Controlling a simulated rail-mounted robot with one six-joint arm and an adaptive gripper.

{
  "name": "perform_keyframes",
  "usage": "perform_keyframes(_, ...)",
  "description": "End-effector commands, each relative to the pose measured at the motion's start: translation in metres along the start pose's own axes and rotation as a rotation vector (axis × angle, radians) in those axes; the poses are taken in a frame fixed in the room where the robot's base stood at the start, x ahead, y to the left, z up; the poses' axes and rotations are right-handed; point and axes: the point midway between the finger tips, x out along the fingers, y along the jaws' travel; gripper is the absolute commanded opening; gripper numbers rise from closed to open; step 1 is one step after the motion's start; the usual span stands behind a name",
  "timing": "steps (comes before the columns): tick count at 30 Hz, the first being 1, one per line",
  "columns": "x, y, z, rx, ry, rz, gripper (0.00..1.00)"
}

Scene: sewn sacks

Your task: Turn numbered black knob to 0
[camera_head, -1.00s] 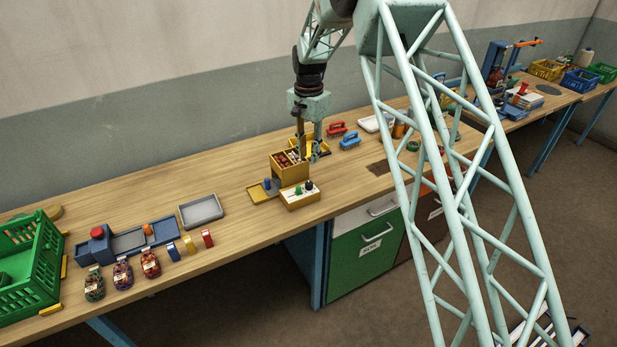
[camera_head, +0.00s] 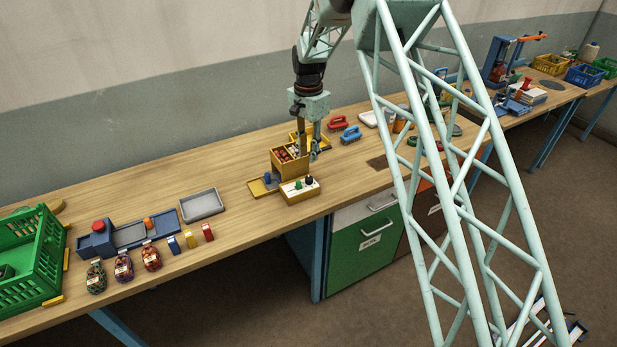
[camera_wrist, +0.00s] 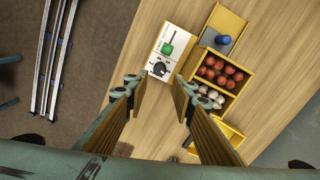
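The black knob (camera_head: 309,181) is on the right end of the top of a small white-topped yellow control box (camera_head: 301,196). The dial numbers are too small to read. My gripper (camera_head: 308,156) points down above the bench, behind the box. In the wrist view my gripper (camera_wrist: 157,90) has its two fingers wide apart with nothing between them, and the knob shows just beyond the fingertips, apart from them.
A yellow bin (camera_head: 290,167) with red and white balls stands right behind the box. A yellow piece with a blue knob (camera_head: 267,180) lies left of it. Red (camera_head: 337,122) and blue (camera_head: 351,134) handled things stand to the right. Bare bench lies right of the box.

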Motion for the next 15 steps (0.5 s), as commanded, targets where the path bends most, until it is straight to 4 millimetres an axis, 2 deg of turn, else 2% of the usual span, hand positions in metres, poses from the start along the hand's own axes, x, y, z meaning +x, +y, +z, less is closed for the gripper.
perform_keyframes(15, 0.065, 0.001, 0.001, 0.000, -0.001, 0.002, 0.23)
